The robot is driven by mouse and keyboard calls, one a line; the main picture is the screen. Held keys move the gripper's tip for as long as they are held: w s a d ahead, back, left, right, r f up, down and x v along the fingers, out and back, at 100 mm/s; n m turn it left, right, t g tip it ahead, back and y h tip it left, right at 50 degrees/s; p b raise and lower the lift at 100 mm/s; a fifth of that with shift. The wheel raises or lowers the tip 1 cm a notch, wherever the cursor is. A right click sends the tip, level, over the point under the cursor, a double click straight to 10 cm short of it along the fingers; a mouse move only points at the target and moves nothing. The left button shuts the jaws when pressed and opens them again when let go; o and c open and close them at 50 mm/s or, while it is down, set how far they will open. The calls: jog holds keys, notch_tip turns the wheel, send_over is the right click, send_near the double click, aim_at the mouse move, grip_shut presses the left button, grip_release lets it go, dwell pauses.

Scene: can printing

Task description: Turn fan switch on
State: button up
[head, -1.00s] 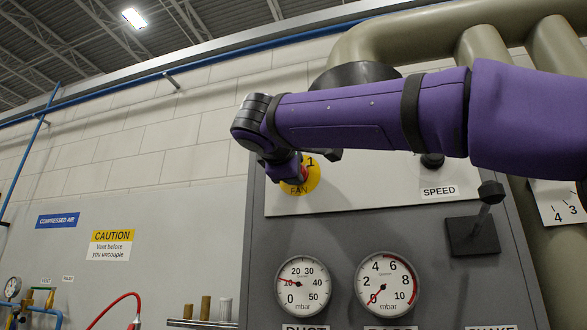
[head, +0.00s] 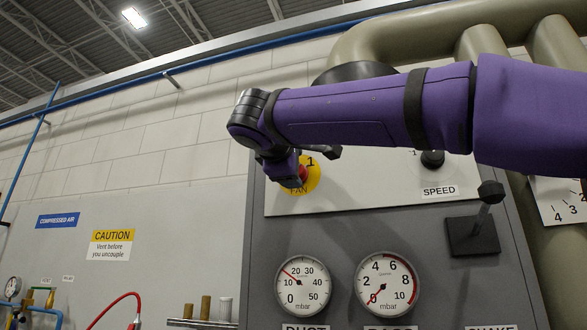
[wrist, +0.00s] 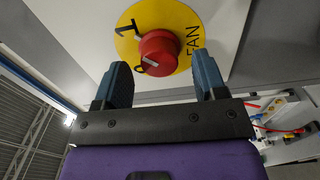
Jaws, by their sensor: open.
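The fan switch is a red rotary knob (wrist: 158,54) on a yellow round plate marked 1, 0 and FAN. In the wrist view its white pointer mark lies near the 0. In the head view the yellow plate (head: 313,176) is partly hidden behind my purple arm. My gripper (wrist: 165,78) is open, with one blue-grey finger to each side below the knob in the wrist view. The knob shows between and just beyond the fingertips, and I see no finger closed on it. In the head view the fingers are hidden by my wrist.
A SPEED knob (head: 432,159) sits to the right on the same pale panel. A lever (head: 485,205) juts out below it. Two gauges (head: 303,286) and (head: 386,285) are lower on the grey cabinet. A red hose (head: 117,304) hangs at the lower left.

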jog(key=v, duration=0.9)
jog(key=shift+s, duration=0.35)
jog(key=shift+a, duration=0.1)
jog(key=s+d+f+m+g+y, duration=0.15)
jog(key=d+f+m+g, duration=0.45)
jog(key=d+f, duration=1.65)
jog(key=s+d+f+m+g+y, duration=0.2)
jog(key=s+d+f+m, duration=0.2)
jog(key=s+f, duration=0.3)
jog(key=s+d+f+m+g+y, duration=0.2)
jog(key=s+f, duration=0.5)
jog(key=f, duration=1)
jog(key=shift+s+d+f+m+g+y, duration=0.15)
jog(key=shift+d+f+m+g+y, duration=0.2)
jog(key=shift+d+m+g, duration=0.65)
